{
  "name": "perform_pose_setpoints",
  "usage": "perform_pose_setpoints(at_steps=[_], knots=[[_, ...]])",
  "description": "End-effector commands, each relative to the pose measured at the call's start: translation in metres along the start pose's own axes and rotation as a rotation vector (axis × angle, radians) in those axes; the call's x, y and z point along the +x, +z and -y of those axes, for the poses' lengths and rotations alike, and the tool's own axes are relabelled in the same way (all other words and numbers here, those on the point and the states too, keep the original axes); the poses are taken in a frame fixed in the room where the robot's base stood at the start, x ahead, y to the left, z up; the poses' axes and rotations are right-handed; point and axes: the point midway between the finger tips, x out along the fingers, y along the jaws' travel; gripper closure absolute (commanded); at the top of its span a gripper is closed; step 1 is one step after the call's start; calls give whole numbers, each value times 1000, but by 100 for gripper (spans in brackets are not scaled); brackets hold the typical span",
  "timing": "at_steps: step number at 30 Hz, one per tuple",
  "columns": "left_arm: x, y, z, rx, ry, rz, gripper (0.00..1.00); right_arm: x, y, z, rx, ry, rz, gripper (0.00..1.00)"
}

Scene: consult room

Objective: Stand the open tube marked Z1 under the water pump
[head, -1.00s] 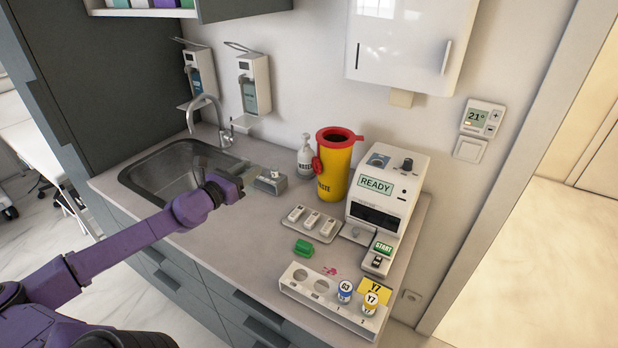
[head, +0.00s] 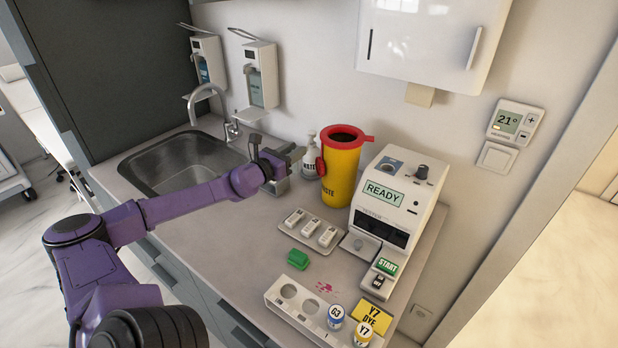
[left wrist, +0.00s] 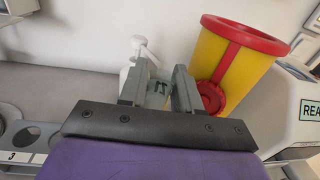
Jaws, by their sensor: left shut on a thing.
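My left gripper (head: 292,156) is shut beside the white pump bottle (head: 309,162), whose small label I cannot read surely. In the left wrist view, my left gripper (left wrist: 160,88) is shut on a pale tube (left wrist: 158,90) with dark marks too small to read. The tube is mostly hidden by the fingers. The pump bottle (left wrist: 138,50) shows just behind it in that view. I cannot tell whether the tube touches the surface below or is under the spout. A grey block (head: 277,186) sits below the gripper, partly hidden. My right gripper is out of view.
The yellow waste bin (head: 341,168) with red rim stands close right of the bottle. A machine showing READY (head: 388,205) is farther right. The sink (head: 180,160) is left.

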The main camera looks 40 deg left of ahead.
Motion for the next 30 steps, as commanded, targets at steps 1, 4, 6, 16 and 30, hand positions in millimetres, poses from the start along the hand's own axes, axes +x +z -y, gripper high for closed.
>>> perform_pose_setpoints(at_steps=[1, 4, 6, 16, 30], knots=[[11, -12, 1, 9, -3, 1, 100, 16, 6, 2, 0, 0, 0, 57], [25, -33, 2, 9, -4, 0, 100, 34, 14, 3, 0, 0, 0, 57], [34, -43, 2, 10, -4, -3, 100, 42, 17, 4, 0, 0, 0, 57], [58, -73, 3, 6, -6, -6, 100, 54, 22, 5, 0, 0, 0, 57], [58, -96, 2, 1, -5, 1, 100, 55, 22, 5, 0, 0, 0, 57]])
